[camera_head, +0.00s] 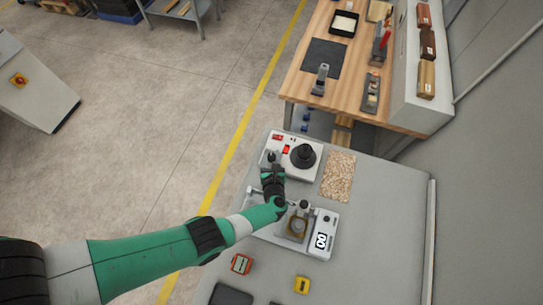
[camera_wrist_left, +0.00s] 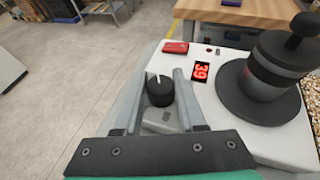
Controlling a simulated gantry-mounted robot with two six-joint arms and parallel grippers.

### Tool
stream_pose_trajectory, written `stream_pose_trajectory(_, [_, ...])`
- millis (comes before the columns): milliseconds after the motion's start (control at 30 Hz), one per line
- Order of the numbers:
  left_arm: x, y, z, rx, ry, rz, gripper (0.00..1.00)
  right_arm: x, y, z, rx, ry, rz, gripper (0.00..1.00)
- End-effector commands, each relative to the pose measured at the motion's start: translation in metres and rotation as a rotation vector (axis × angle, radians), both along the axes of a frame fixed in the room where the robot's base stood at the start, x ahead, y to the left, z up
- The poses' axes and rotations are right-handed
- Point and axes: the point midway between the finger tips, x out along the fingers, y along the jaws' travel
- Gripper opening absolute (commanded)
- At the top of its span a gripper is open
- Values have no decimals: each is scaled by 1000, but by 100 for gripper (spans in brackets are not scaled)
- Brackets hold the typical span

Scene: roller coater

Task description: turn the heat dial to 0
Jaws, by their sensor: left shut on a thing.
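The heat dial (camera_wrist_left: 160,92) is a black knob with a white pointer mark on the corner of a white heater unit (camera_wrist_left: 285,140). In the head view the dial (camera_head: 271,157) is at the unit's left front. My left gripper (camera_wrist_left: 158,97) has a finger on each side of the dial and is shut on it. In the head view my left gripper (camera_head: 272,168) reaches the dial from below. A red digit display (camera_wrist_left: 201,72) beside the dial seems to read 39, turned sideways. My right gripper is not in view.
A black round pot (camera_wrist_left: 275,70) stands on the unit right of the display. A red block (camera_wrist_left: 175,47) is at the unit's far edge. In the head view, a second machine (camera_head: 318,245) sits below, a speckled mat (camera_head: 338,176) to the right, and a wooden bench (camera_head: 345,80) behind.

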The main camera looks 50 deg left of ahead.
Motion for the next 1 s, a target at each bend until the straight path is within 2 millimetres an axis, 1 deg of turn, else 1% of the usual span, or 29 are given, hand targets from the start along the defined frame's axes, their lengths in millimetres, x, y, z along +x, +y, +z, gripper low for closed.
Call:
stream_pose_trajectory(33, [1, 0, -1, -1, -2, 11, 0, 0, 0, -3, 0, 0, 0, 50])
stream_pose_trajectory(133, [1, 0, 0, -2, 0, 25, 0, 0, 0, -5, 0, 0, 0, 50])
stream_pose_trajectory(567, [0, 0, 0, -2, 1, 34, 0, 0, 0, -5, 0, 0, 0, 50])
stream_pose_trajectory(600, [0, 0, 0, -2, 1, 34, 46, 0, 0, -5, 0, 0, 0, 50])
stream_pose_trajectory(667, [-1, 0, 0, -2, 1, 34, 57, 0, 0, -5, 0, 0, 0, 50])
stream_pose_trajectory(700, [-1, 0, 0, -2, 1, 34, 64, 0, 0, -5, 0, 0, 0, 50])
stream_pose_trajectory(733, [-1, 0, 0, -2, 1, 34, 69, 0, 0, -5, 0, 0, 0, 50])
stream_pose_trajectory(1000, [-1, 0, 0, -2, 2, 33, 69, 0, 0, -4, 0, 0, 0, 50])
